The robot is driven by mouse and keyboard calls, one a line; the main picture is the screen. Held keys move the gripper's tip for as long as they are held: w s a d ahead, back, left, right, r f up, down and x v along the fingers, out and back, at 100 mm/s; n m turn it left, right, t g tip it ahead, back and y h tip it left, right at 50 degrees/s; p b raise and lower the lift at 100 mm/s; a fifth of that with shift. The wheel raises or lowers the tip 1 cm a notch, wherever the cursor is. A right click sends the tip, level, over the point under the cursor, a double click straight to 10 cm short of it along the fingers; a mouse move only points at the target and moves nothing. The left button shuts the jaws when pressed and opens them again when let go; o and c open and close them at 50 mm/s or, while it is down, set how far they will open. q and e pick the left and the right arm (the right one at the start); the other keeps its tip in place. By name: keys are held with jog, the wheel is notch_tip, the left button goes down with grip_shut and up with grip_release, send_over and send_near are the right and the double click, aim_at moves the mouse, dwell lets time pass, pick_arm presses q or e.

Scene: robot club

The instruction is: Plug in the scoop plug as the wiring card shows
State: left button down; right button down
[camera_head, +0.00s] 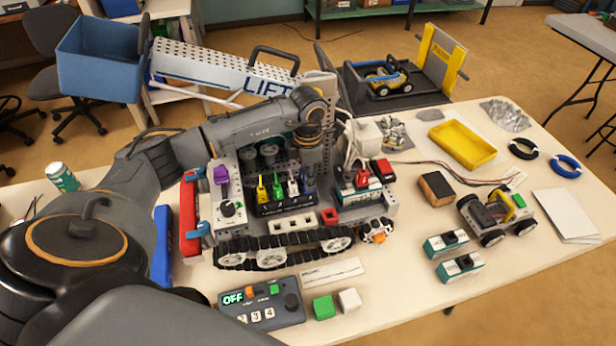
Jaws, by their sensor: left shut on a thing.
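A tracked club robot (283,250) stands on the table with a dark socket block (287,203) on its front. Yellow (262,190), green (277,187), white (293,185) and blue (310,188) plugs stand upright in a row at the block. A purple plug (221,176) stands apart, left of the block. My left gripper (316,170) points down at the right end of the row and seems shut on the blue plug; its fingertips are partly hidden. A white card (332,273) with small unreadable print lies in front of the tracks. I cannot tell which plug is the scoop's. My right gripper is not in view.
A raised arm marked LIFT (225,70) carries a blue scoop (100,58) at the upper left. A control box (262,304) reads OFF at the front, beside green (324,308) and white (349,300) blocks. A wheeled robot (495,215) and yellow tray (462,144) stand right.

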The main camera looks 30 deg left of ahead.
pick_arm(q)
jog(key=shift+s+f, duration=0.1)
jog(key=shift+f, duration=0.05)
dwell(0.3)
jog(key=c, duration=1.2)
grip_release()
jog(key=shift+o, duration=0.2)
jog(key=shift+r+p, duration=1.55)
jog(key=shift+r, duration=1.5)
jog(key=shift+r, duration=0.1)
